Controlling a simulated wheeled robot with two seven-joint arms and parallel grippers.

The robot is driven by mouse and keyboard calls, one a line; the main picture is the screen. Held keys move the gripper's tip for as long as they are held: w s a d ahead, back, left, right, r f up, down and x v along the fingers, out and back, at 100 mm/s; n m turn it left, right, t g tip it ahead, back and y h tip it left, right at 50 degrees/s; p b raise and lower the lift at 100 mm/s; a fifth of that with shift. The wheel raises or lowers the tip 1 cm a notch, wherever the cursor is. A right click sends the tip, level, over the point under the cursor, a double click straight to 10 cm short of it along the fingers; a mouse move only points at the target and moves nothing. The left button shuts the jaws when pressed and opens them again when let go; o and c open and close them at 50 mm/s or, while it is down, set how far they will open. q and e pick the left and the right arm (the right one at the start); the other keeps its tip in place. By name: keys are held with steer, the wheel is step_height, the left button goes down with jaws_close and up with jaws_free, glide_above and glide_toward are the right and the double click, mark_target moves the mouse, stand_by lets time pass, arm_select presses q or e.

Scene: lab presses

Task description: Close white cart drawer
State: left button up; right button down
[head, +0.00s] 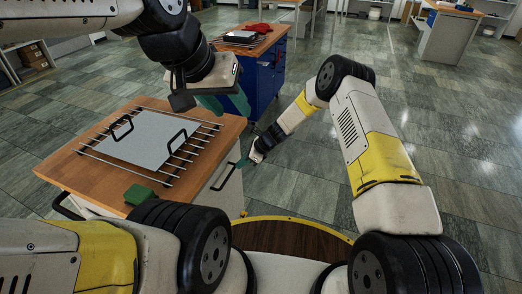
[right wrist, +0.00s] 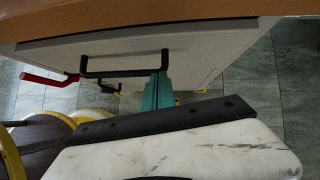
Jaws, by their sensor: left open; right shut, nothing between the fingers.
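The white cart (head: 236,195) with a wooden top stands at the left of the head view. A black bar handle (head: 224,174) is on its white right-hand face, which I take for the drawer front (right wrist: 200,60). The same handle shows in the right wrist view (right wrist: 125,74). My right gripper (head: 244,162) is shut and empty, its green fingers beside this face near the handle. In the right wrist view the fingers (right wrist: 157,92) overlap the handle's right end; contact is unclear. I cannot tell how far the drawer stands out. My left gripper (head: 224,103) is open above the cart top's far right corner.
A white plate with two black handles (head: 140,138) lies on metal rods on the cart top. A green block (head: 139,194) sits near its front edge. A blue cart (head: 266,80) stands behind. A red bar (right wrist: 48,79) shows left in the wrist view. Floor to the right is clear.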

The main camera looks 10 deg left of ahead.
steer(key=shift+w+a, duration=0.2)
steer(key=shift+a, duration=0.9)
steer(key=shift+a, duration=0.1)
steer(key=d+f+v, duration=0.2)
steer(key=v, duration=1.2)
steer(key=s+d+r+n+t+h, duration=0.1)
steer(key=s+d+r+n, duration=0.2)
steer(key=r, duration=0.6)
steer(key=s+d+r+n, duration=0.25)
steer(key=d+r, duration=0.25)
steer(key=r, duration=0.3)
steer(key=s+d+r+n+t+h, duration=0.15)
steer(key=d+r+n, duration=0.3)
steer(key=r, duration=0.45)
steer(key=s+d+r+n+t+h, duration=0.1)
steer(key=s+d+r+n, duration=0.2)
steer(key=s+d, duration=0.2)
steer(key=s+d+r+n+t+h, duration=0.1)
steer(key=s+d+r+n, duration=0.2)
steer(key=s, duration=0.8)
steer(key=s+d+r+n+t+h, duration=0.1)
steer(key=s+d+r+n, duration=0.1)
steer(key=s+d+r, duration=0.2)
steer(key=s+d, duration=0.3)
steer(key=s, duration=0.1)
steer(key=shift+n, duration=0.4)
